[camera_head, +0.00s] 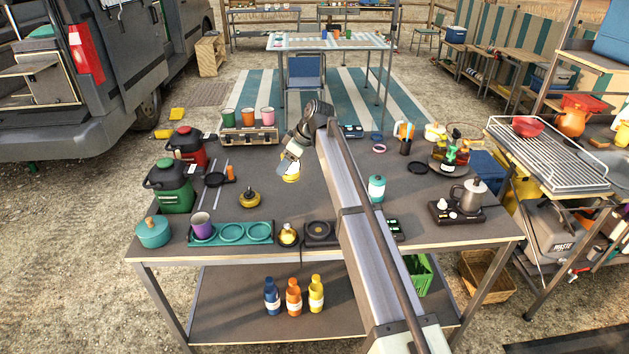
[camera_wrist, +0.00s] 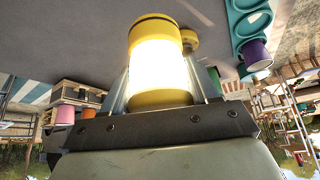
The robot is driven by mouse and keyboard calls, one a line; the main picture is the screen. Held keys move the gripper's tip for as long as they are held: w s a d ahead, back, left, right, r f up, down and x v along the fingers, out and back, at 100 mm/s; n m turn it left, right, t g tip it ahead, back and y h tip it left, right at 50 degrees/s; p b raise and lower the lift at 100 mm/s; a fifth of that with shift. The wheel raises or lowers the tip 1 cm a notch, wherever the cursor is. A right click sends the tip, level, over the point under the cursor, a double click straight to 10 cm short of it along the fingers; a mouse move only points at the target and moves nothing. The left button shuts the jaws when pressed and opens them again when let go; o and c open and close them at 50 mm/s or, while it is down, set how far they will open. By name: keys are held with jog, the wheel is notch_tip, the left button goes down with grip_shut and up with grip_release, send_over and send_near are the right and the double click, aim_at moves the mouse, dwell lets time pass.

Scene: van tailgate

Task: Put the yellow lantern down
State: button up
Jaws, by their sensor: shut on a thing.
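The yellow lantern (camera_wrist: 158,58) has a glowing white middle between yellow ends and stands out in the wrist view. My gripper (camera_wrist: 160,88) is shut on it, with a finger on either side. In the head view the lantern (camera_head: 291,178) shows small below my gripper (camera_head: 291,162), over the middle of the grey table (camera_head: 330,162). Part of the lantern is hidden there by my gripper. I cannot tell whether its base touches the table top.
A brass-yellow pot (camera_head: 249,198) stands nearer left. A teal tray (camera_head: 258,232) holds a purple cup (camera_head: 201,226). Green (camera_head: 170,186) and red (camera_head: 186,148) jugs stand left, a crate with cups (camera_head: 249,134) behind.

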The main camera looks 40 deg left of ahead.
notch_tip(320, 180, down, 10)
jog(key=shift+r, duration=0.1)
dwell(0.4)
jog(key=o, duration=1.1)
jog(key=v, duration=1.2)
